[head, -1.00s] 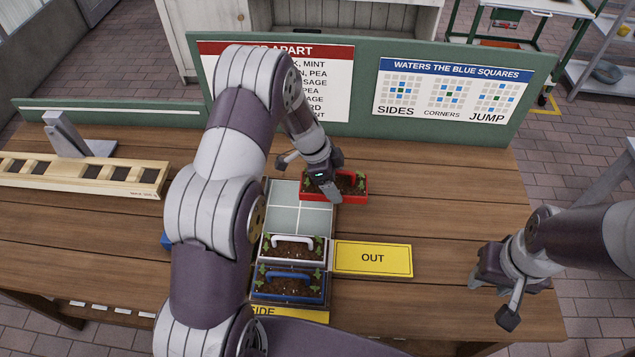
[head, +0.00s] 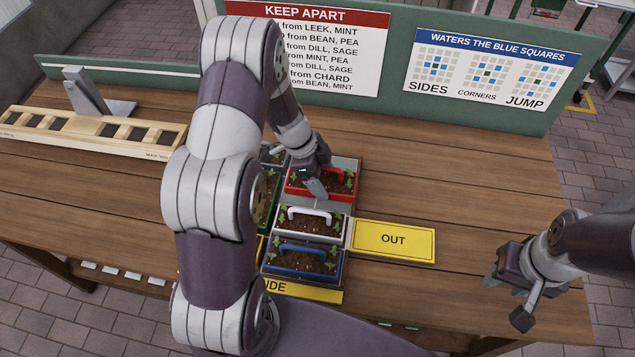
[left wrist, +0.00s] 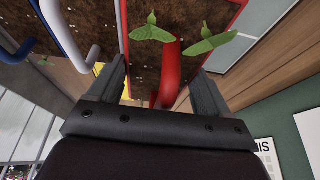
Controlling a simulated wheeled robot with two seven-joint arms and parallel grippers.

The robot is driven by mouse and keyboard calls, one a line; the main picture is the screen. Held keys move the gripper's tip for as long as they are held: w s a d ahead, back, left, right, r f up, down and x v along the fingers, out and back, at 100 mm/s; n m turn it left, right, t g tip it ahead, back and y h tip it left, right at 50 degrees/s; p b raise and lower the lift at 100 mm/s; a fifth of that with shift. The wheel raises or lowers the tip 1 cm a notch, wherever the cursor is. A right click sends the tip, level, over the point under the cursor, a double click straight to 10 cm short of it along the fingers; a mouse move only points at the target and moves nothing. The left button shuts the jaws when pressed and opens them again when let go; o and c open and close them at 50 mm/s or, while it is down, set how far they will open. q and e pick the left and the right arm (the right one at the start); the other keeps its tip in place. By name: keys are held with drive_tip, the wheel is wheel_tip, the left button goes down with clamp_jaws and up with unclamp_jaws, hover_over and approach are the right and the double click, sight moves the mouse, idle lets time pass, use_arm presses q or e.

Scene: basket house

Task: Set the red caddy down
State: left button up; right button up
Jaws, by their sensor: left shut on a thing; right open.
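The red caddy (head: 345,194) holds dark soil and green seedlings. In the head view it is over or in the grey tray (head: 347,163), just behind the white caddy (head: 333,237); I cannot tell whether its base touches the tray. My left gripper (head: 316,190) is shut on its red handle, which also shows between the fingers in the left wrist view (left wrist: 168,75). A blue caddy (head: 302,275) stands in front of the white one. My right gripper (head: 505,300) is open and empty at the right of the table.
A yellow OUT plate (head: 393,241) lies right of the tray. A green-edged caddy (head: 268,195) is partly hidden behind my left arm. A wooden rack (head: 90,130) stands at the left. Green sign boards (head: 400,95) edge the table's back.

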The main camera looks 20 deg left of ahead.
use_arm(q)
drive_tip(key=f, duration=0.2)
drive_tip(key=a+f+p, duration=0.1)
drive_tip(key=f, duration=0.1)
drive_tip(key=shift+a+f, duration=0.1)
drive_tip(key=shift+f, duration=0.3)
drive_tip(key=shift+f+b, duration=0.15)
drive_tip(key=shift+b, duration=0.25)
drive_tip(key=o, duration=1)
drive_tip(key=shift+c, duration=0.2)
